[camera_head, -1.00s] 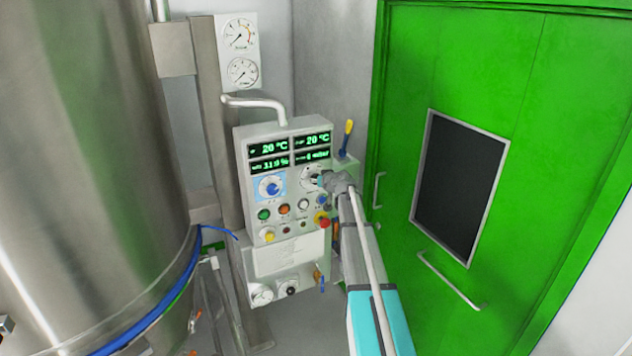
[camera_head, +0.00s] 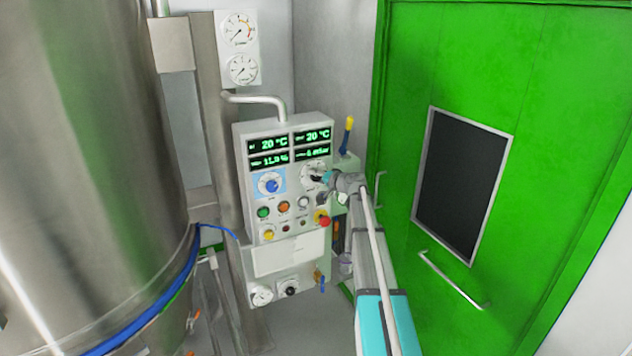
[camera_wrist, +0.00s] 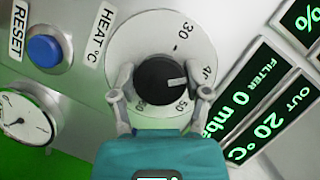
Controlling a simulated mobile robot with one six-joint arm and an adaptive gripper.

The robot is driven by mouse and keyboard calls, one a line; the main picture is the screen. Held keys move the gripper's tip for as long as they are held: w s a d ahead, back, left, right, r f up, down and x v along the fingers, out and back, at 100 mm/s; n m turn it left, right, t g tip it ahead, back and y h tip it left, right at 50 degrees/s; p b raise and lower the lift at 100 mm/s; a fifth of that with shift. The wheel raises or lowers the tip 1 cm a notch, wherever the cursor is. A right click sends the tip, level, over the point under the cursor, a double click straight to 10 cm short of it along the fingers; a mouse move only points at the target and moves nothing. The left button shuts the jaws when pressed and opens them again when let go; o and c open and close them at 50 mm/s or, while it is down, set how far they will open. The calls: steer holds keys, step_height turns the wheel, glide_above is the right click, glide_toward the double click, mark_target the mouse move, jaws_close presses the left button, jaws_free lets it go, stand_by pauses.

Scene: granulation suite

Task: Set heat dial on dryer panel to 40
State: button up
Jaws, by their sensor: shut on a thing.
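The dryer panel (camera_head: 245,190) stands in the middle of the head view, with green displays, buttons and dials. Its heat dial (camera_head: 311,167) is at the upper right, partly behind my gripper (camera_head: 327,179). In the wrist view the heat dial is a white disc (camera_wrist: 125,38) marked 30, 40, 50 and 60, with a black knob (camera_wrist: 158,82). The two fingers of my gripper (camera_wrist: 160,80) are shut on the knob from opposite sides. The knob's white pointer line aims right and slightly up, toward the 40, which is partly hidden by a finger.
A blue RESET button (camera_wrist: 45,50) and a small gauge (camera_wrist: 25,115) are close to the dial. A red button (camera_head: 324,222) sits below my gripper. A steel vessel (camera_head: 90,150) fills the left; a green door (camera_head: 560,130) with handles is on the right.

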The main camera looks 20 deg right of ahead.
steer(key=shift+m+y+b, duration=0.4)
steer(key=shift+m+b, duration=0.05)
steer(key=shift+m, duration=0.35)
steer(key=o, duration=1.1)
steer(key=shift+o, duration=0.2)
